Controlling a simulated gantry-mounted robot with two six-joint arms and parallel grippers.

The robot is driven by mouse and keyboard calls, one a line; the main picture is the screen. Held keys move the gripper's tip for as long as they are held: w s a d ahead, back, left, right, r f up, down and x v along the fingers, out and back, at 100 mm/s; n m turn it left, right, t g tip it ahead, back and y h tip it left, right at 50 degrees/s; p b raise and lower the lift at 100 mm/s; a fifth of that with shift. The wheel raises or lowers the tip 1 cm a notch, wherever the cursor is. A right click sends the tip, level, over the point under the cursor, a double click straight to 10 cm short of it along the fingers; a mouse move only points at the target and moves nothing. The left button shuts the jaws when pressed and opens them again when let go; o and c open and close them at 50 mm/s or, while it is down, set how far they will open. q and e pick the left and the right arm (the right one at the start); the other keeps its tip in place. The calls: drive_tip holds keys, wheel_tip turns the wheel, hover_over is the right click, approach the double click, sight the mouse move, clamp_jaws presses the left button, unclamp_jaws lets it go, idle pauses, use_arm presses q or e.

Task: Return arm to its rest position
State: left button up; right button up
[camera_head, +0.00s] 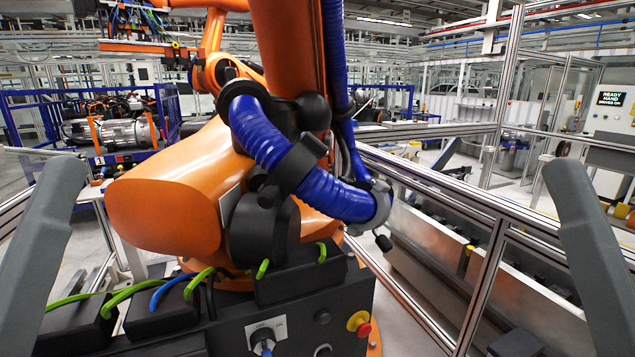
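My two grey arms show only as links at the left and right edges of the head view.
A large orange industrial robot (172,190) with a blue hose (290,165) fills the middle. Before it stands a black control box (300,318) with a rotary switch (263,341) and a red-yellow button (359,324). A metal-framed rail (440,185) runs along the right. A blue rack (165,112) stands behind left.

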use_arm(q)
wheel_tip(320, 180, up, 37)
drive_tip(key=p, duration=3.4)
drive_tip(key=shift+r+h, duration=0.2)
drive_tip(key=shift+h, duration=0.1)
use_arm(e)
wheel_tip(320, 180, up, 38)
drive_tip(key=shift+f, duration=0.25)
